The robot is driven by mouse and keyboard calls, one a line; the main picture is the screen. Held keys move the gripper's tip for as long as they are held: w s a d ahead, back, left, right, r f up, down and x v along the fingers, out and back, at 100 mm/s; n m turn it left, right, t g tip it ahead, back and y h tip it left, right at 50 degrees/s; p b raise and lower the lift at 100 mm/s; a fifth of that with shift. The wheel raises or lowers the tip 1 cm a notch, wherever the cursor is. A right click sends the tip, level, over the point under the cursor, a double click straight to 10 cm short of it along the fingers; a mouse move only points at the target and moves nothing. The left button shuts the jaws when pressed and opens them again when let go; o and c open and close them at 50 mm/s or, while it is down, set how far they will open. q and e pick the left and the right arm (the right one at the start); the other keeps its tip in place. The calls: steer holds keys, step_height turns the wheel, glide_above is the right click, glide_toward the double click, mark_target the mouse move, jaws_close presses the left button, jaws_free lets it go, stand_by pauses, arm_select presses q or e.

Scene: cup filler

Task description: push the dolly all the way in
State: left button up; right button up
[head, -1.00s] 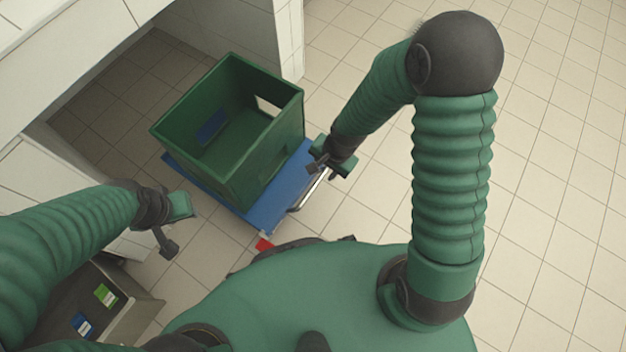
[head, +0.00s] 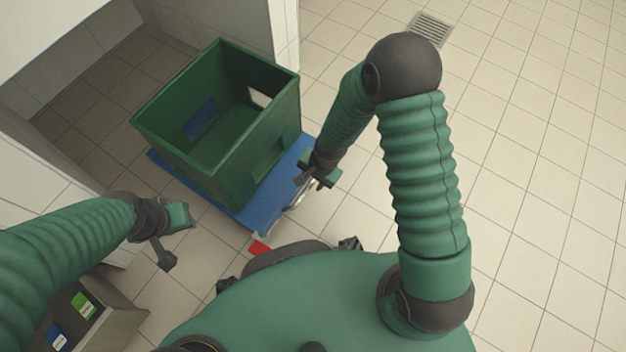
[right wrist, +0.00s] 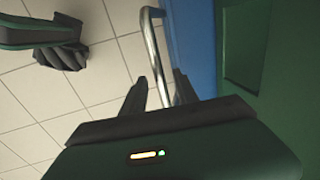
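The dolly (head: 268,202) is a flat blue platform on the floor with a metal handle (right wrist: 152,45) on its near right side. A green open-topped crate (head: 272,140) stands on it. The dolly sits at the mouth of a white-walled recess at upper left. My right gripper (head: 314,180) is at the handle; in the right wrist view its fingers (right wrist: 160,88) are apart, with the bar running between them. I cannot tell whether either finger touches it. My left gripper (head: 172,238) is open and empty, left of the dolly and apart from it.
A tiled recess floor (head: 88,95) lies beyond the crate, beside a white wall end (head: 286,45). A red patch (head: 259,248) is on the floor by the dolly's near corner. A low unit with green and blue labels (head: 84,306) stands at lower left. The right-hand floor is clear.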

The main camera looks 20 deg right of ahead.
jaws_close()
stand_by(1.3)
